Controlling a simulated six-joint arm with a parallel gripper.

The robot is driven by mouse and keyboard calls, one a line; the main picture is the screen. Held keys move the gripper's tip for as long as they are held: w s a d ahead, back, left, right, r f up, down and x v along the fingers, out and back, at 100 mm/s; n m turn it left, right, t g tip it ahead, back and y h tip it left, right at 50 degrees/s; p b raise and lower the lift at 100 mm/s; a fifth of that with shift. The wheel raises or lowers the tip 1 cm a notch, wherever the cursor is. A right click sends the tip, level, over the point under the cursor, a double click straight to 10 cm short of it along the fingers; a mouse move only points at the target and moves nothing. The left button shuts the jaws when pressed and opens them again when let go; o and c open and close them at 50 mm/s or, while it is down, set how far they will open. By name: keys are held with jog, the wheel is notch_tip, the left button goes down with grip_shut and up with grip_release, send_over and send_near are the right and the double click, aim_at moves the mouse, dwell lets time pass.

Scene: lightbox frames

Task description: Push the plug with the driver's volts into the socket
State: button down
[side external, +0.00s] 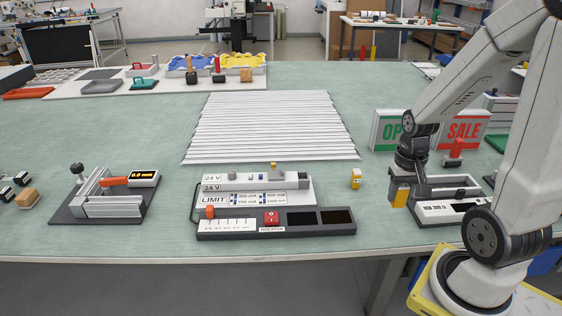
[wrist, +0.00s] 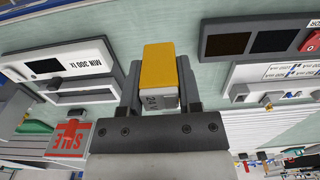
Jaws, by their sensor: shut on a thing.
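My gripper (side external: 399,190) is shut on a yellow plug (wrist: 159,66), held above the bench at the right. The plug's pale end carries a marking (wrist: 152,102) that I cannot read surely. A second yellow plug (side external: 355,179) stands on the bench, left of my gripper. The driver (side external: 255,183) is a grey-white block at the middle, labelled 24 V, with small grey and yellow-tipped parts on top; I cannot tell which is the socket. A LIMIT plate with mA values lies before it. The held plug is apart from the driver, to its right.
A dark panel (side external: 300,221) with a red isolator switch (side external: 271,218) and two dark displays stands in front of the driver. White slats (side external: 270,125) lie behind. A meter marked MIN 300 lx (wrist: 60,68) and OPEN and SALE signs (side external: 463,130) are at the right.

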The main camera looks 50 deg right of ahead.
jog(key=w+d+f, duration=0.1)
jog(key=w+f, duration=0.1)
jog(key=w, duration=0.1)
jog(key=w+d+f, duration=0.2)
jog(key=w+f, duration=0.1)
jog(key=w, duration=0.1)
jog(key=w+d+f, duration=0.2)
jog(key=w+f, duration=0.1)
jog(key=w, duration=0.1)
jog(key=shift+w+d+f, duration=0.2)
jog(key=shift+f, duration=0.05)
jog(key=shift+w+d+f, duration=0.2)
jog(key=shift+w+f, duration=0.15)
jog(key=shift+f, duration=0.05)
dwell(0.3)
jog(key=shift+w+d+f, duration=0.1)
jog(key=shift+w+f, duration=0.15)
jog(key=shift+f, duration=1.6)
jog(key=shift+f, duration=0.15)
